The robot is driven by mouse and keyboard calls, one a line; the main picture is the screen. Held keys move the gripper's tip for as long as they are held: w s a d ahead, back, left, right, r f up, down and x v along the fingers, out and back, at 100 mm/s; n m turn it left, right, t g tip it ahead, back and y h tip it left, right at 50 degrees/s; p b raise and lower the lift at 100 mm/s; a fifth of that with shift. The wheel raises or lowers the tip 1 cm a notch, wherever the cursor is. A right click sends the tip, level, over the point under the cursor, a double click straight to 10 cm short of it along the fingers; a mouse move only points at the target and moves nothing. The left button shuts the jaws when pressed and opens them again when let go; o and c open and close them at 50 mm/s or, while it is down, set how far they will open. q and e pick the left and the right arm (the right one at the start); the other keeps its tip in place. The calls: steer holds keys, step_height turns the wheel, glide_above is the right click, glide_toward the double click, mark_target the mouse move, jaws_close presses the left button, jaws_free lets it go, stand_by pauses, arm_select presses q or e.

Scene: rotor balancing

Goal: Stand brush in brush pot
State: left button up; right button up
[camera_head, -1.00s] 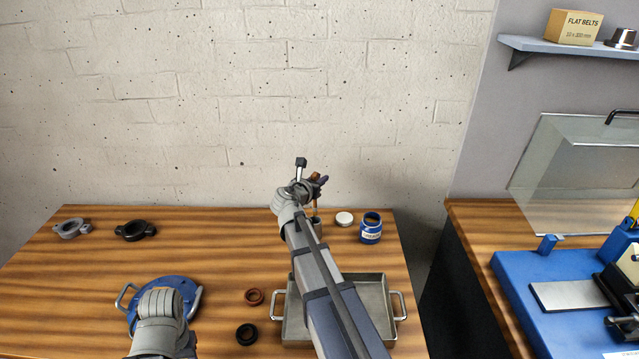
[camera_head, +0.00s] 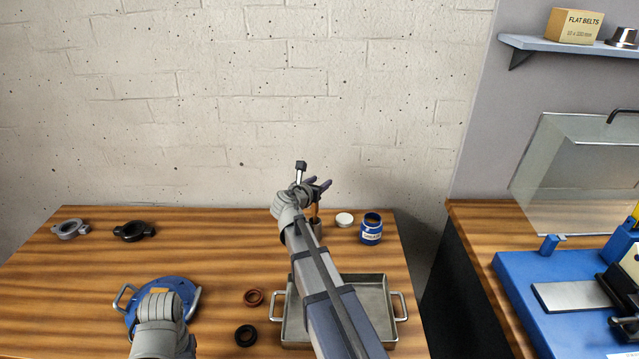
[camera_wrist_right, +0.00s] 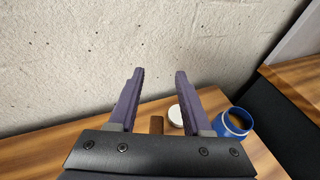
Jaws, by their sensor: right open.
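The brush (camera_head: 317,208) stands about upright in the brush pot (camera_head: 317,228), near the back of the bench; only part of its brown handle shows. In the right wrist view the handle (camera_wrist_right: 157,125) shows low between the fingers, apart from both. My right gripper (camera_head: 319,184) is open above the brush, its two purple fingers spread; they also show in the right wrist view (camera_wrist_right: 158,88). The pot is partly hidden behind my right arm. My left arm is at the lower left, over a blue round part; its gripper's jaws cannot be made out.
A blue jar (camera_head: 371,232) and a white lid (camera_head: 344,219) stand right of the pot. A metal tray (camera_head: 375,300) lies under my right arm. Two rings, a blue round part (camera_head: 178,284) with handles and two bearing housings lie to the left. The wall is close behind.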

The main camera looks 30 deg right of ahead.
steer(key=shift+r, duration=0.1)
steer(key=r+p+v, duration=0.1)
steer(key=p+v, duration=0.3)
steer(key=v, duration=0.8)
steer(key=shift+p, duration=0.35)
